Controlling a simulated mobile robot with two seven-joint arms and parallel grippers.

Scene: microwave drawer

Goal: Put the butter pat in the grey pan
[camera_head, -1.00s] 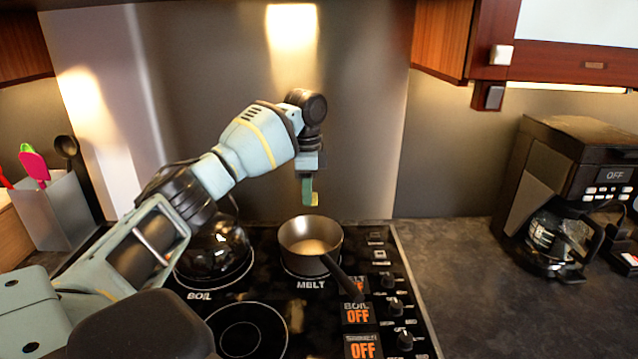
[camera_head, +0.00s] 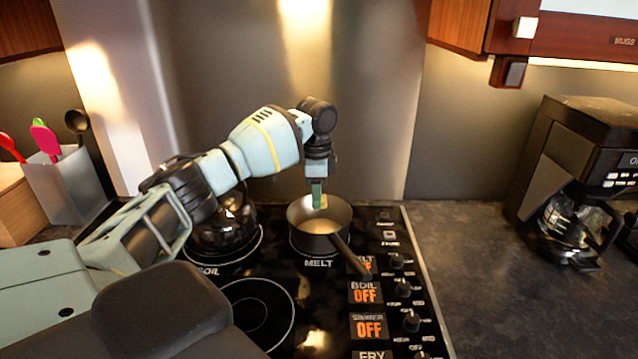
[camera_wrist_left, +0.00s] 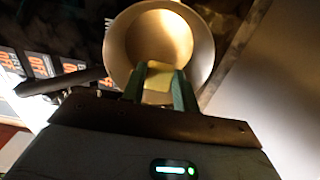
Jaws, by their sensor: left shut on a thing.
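The grey pan (camera_head: 304,222) stands on the burner marked MELT, its dark handle pointing toward the front right. My left gripper (camera_head: 318,200) points down over the pan's opening and is shut on the yellow butter pat (camera_head: 324,202). In the left wrist view the butter pat (camera_wrist_left: 158,88) is between the two green fingers of the gripper (camera_wrist_left: 160,86), in front of the pan (camera_wrist_left: 202,45). The inside of the pan looks empty apart from what the fingers cover. My right gripper is not in view.
A dark glass kettle (camera_head: 225,225) stands on the BOIL burner, left of the pan. Knobs and OFF displays (camera_head: 368,327) line the stove's right side. A coffee maker (camera_head: 575,165) is on the right counter and a utensil holder (camera_head: 62,190) at the left. Counter between stove and coffee maker is clear.

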